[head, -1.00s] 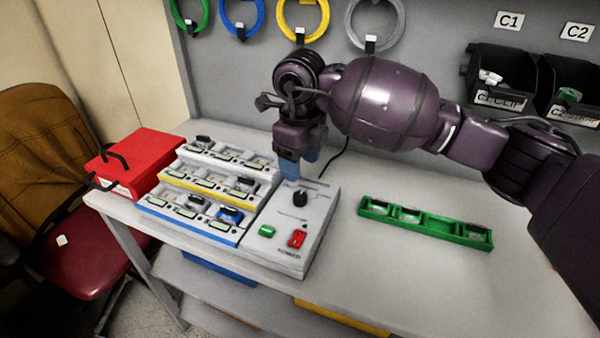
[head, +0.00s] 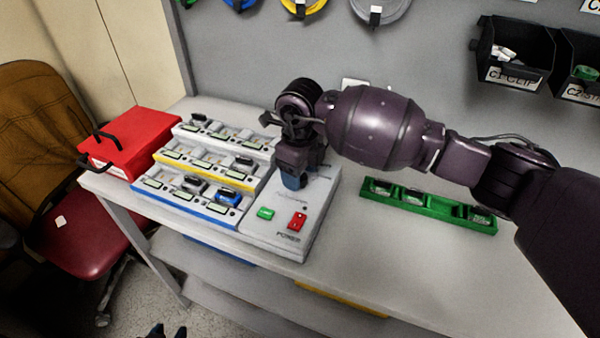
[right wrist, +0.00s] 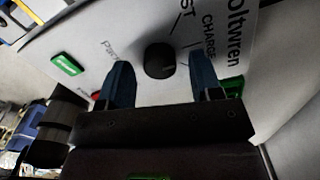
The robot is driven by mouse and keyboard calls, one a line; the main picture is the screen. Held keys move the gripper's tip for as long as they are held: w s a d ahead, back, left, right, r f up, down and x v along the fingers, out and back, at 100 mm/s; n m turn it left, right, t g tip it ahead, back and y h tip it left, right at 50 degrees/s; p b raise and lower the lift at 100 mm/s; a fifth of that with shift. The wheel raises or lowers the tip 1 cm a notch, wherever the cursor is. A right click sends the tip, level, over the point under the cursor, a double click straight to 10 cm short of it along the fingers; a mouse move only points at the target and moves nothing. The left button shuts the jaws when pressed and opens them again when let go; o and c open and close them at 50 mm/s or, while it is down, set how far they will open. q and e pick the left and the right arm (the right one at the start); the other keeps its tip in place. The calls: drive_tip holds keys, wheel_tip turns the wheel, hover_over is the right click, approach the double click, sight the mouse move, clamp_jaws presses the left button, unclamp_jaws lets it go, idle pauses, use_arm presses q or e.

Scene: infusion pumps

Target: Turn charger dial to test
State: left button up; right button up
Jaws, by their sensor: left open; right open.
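The charger panel (head: 262,232) is a light grey box with a green button, a red power switch and a dial. The black round dial (right wrist: 159,60) shows in the right wrist view, near lettering "CHARGE" and a partly cut label ending in "ST". My right gripper (head: 293,182) is over the panel, pointing down, and hides the dial in the head view. In the right wrist view its blue fingers (right wrist: 161,72) are open, one on either side of the dial; contact cannot be told. My left gripper (head: 168,332) shows only its dark tips at the bottom edge, open and empty.
A stepped rack (head: 205,172) with several small devices adjoins the panel's left side. A red box (head: 130,142) stands further left. A green tray (head: 430,206) lies to the right. Black bins (head: 515,52) hang on the wall. The table's front right is clear.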

drive_tip(key=shift+f, duration=0.35)
drive_tip(key=c, duration=0.9)
